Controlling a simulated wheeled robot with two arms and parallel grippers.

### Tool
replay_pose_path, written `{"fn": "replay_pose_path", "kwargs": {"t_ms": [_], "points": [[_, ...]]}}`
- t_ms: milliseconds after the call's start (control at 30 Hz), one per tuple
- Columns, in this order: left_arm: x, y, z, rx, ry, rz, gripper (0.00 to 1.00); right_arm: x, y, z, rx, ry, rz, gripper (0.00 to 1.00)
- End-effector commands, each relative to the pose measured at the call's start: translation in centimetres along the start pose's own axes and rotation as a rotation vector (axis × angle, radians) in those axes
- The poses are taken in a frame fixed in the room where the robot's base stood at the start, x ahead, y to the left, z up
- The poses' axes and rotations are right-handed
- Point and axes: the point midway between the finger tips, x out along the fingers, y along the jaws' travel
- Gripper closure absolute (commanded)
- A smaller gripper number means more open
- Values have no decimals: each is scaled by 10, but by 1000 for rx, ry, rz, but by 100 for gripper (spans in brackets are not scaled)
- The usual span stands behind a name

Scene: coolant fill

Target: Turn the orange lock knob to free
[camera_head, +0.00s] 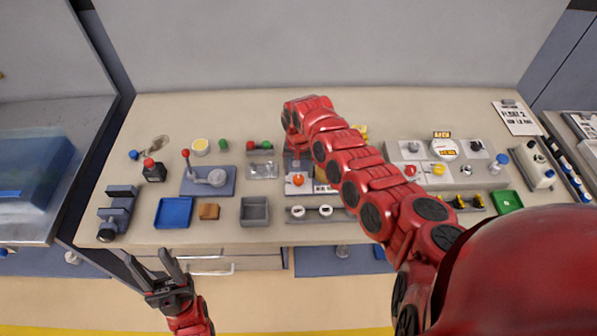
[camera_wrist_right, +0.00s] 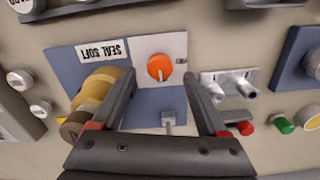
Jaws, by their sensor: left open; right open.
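The orange lock knob (camera_head: 298,180) sits on a pale plate of a blue-grey panel on the bench. In the right wrist view the knob (camera_wrist_right: 160,67) is round with a small pale mark at its edge. My right gripper (camera_wrist_right: 158,84) is open, its two fingers apart on either side of the knob's line, not visibly touching it. In the head view my right arm reaches over the bench and the right gripper cannot be made out clearly. My left gripper (camera_head: 165,278) is open and empty in front of the bench's front edge.
A tan and yellow cylinder (camera_wrist_right: 97,94) lies close by one right finger, partly hidden. A small grey lever (camera_wrist_right: 168,122) and a silver fitting (camera_wrist_right: 229,83) are near the knob. A blue tray (camera_head: 174,213) and a grey bin (camera_head: 255,211) stand at the bench front.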

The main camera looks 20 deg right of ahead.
Motion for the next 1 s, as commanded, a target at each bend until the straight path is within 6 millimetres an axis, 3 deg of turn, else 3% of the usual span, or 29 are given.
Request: {"fn": "replay_pose_path", "kwargs": {"t_ms": [233,633,1000], "points": [[0,0,0,0,0,0,50,28,0,0,1,-1,2,24],[0,0,0,0,0,0,50,34,0,-1,1,2,-2,24],[0,0,0,0,0,0,50,33,0,-1,2,2,-1,90]]}}
